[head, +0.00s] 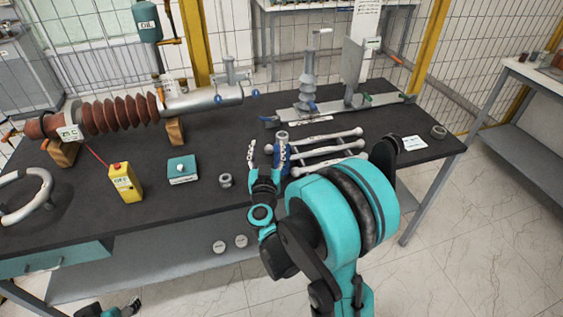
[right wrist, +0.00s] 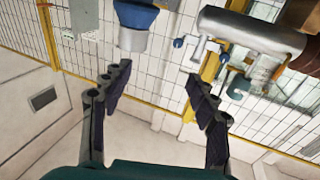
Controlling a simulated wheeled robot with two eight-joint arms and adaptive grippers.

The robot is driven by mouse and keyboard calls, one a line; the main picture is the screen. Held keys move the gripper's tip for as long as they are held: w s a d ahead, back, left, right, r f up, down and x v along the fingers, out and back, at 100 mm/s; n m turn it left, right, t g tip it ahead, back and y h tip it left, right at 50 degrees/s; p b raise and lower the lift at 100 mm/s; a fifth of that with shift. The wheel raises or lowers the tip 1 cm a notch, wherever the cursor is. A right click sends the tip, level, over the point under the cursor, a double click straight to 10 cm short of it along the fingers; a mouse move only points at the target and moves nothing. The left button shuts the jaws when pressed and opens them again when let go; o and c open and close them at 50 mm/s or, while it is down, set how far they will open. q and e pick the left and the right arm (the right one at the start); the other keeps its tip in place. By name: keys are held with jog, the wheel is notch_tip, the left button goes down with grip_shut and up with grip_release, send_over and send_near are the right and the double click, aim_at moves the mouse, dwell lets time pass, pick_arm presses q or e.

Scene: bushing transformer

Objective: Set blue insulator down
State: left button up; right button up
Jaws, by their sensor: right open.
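The blue insulator (head: 286,156) is a blue cylinder with a grey top. It appears upright on the dark table, beside the grey rods, partly hidden by a finger of my right gripper (head: 267,150). In the right wrist view the insulator (right wrist: 135,20) shows at the top edge, cut off by the frame. My right gripper (right wrist: 158,80) is open, with its fingers apart and nothing between them. The insulator lies beyond the fingertips, toward the left finger in that view. A teal and black part of my left gripper (head: 115,310) seems to show at the bottom edge; its fingers are unclear.
Grey rods (head: 322,150) lie right of the insulator. A ribbed brown bushing (head: 120,115) rests on wooden blocks at the left. A grey ribbed post (head: 307,80) stands behind. A yellow box (head: 125,182), teal box (head: 182,170) and metal nut (head: 226,180) are in front.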

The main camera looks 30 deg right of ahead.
aim_at(277, 154)
jog(key=shift+m+g+h, duration=0.6)
jog(key=shift+g+h, duration=0.1)
jog(key=shift+g, duration=0.2)
jog(key=d+f, duration=0.3)
jog(key=shift+s+d+f, duration=0.1)
jog(key=shift+s+f, duration=0.05)
jog(key=shift+f, duration=0.1)
jog(key=b+x, duration=0.1)
jog(key=x, duration=0.5)
jog(key=shift+d+r+b, duration=0.2)
jog(key=shift+d+b, duration=0.2)
jog(key=shift+d, duration=0.05)
grip_shut()
